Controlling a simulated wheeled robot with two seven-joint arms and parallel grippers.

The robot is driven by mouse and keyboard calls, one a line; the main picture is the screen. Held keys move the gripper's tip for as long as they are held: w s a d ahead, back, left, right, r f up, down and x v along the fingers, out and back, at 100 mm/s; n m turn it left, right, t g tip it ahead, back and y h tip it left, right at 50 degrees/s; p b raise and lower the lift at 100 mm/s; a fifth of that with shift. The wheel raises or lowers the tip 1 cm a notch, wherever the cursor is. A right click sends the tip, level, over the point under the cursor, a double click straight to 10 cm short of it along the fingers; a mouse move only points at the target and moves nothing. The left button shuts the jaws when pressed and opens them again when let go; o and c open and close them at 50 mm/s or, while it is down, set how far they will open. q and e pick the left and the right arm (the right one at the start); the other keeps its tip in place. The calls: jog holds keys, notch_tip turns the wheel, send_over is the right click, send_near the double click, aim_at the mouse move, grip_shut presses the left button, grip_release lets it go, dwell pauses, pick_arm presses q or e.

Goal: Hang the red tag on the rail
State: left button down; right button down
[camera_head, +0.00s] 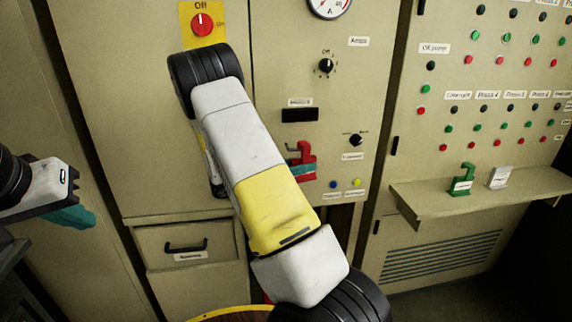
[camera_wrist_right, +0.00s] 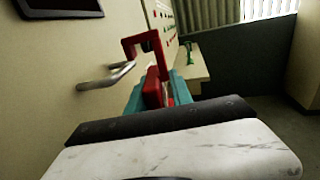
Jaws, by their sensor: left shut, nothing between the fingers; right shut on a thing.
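The red tag (camera_head: 306,158) is held in front of the cabinet panel, partly hidden behind my right arm in the head view. In the right wrist view the red tag (camera_wrist_right: 153,88) stands upright with its squared hook at the top. My right gripper (camera_wrist_right: 156,97) is shut on its lower part with teal fingers. A short metal rail (camera_wrist_right: 107,77) sticks out from the panel, its free end close to the open side of the hook. I cannot tell whether they touch. My left gripper (camera_head: 74,217) is shut and empty at the far left.
A shelf (camera_head: 478,196) at the right carries a green tag (camera_head: 463,181) and a white tag (camera_head: 500,178). Knobs, a red switch (camera_head: 202,25) and several buttons cover the cabinet fronts. A drawer handle (camera_head: 186,246) sticks out at lower left.

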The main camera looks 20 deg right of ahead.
jog(key=shift+w, duration=1.65)
jog(key=shift+f, duration=0.75)
jog(key=shift+s, duration=0.1)
jog(key=c, duration=1.1)
grip_release()
jog(key=shift+o, duration=0.2)
jog(key=a, duration=0.7)
jog(key=shift+a, duration=0.4)
